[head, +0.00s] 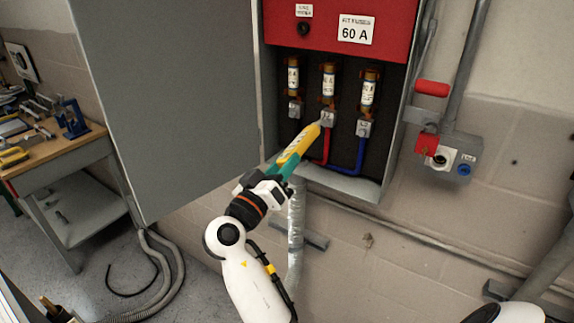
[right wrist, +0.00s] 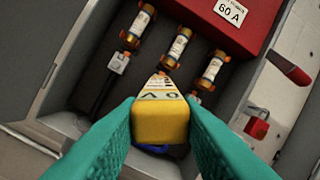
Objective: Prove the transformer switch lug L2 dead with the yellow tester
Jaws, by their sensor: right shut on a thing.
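My right gripper (head: 280,168) is shut on the yellow tester (head: 298,146), with its teal fingers on both sides of it. In the right wrist view the tester (right wrist: 160,122) points away from the camera, into the open switch box. Its tip is at or just in front of the middle lug (head: 328,117); I cannot tell whether they touch. A left lug (head: 295,108) and a right lug (head: 364,128) flank it, each below a fuse. The lug markings are too small to read surely. My left gripper is not in view.
The grey box door (head: 170,100) stands open on the left. A red panel (head: 340,22) marked 60 A sits above the fuses. A red handle (head: 432,88) and red padlock (head: 427,143) are on the box's right side. A workbench (head: 50,155) stands far left.

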